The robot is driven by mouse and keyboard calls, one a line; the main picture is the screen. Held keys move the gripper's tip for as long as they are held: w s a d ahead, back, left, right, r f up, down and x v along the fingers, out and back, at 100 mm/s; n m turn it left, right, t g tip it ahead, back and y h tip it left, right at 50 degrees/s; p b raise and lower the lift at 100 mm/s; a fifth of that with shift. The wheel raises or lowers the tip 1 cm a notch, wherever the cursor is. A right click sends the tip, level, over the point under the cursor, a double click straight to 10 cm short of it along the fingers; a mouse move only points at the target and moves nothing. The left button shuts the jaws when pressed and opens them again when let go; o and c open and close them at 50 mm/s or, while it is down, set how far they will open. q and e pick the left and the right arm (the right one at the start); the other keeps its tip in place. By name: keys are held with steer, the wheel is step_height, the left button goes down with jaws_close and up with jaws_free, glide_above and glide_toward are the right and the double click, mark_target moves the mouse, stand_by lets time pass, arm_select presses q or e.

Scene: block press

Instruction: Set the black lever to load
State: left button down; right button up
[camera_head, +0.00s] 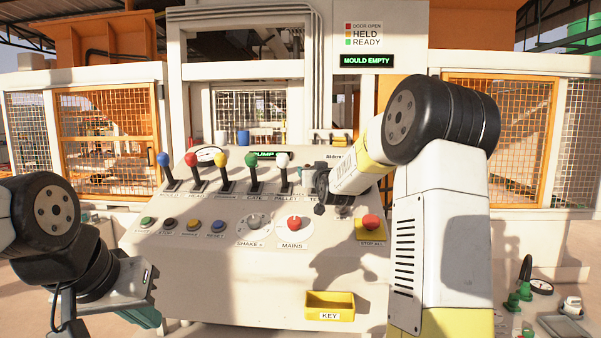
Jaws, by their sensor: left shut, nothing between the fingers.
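The sloped control panel (230,280) stands ahead with a row of levers along its top. From the left they are the blue-knobbed lever (163,159), the red one (190,159), the yellow one (222,159), the green one (251,159) and the white one (282,160). I cannot make out a black knob; the spot right of the white lever is largely covered by my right arm. My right gripper (332,197) is at that spot, and its fingers are not clear. My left gripper (148,292) is low at the left, shut and empty, away from the levers.
Below the levers are several push buttons (191,224), a SHAKE knob (254,220), a red MAINS knob (294,223) and a red stop button (371,222). A yellow KEY tray (330,305) is lower down. A display (367,61) reads MOULD EMPTY. Orange mesh fences (105,135) stand behind.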

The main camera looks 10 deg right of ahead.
steer(key=shift+w, duration=0.2)
jaws_close()
stand_by(0.3)
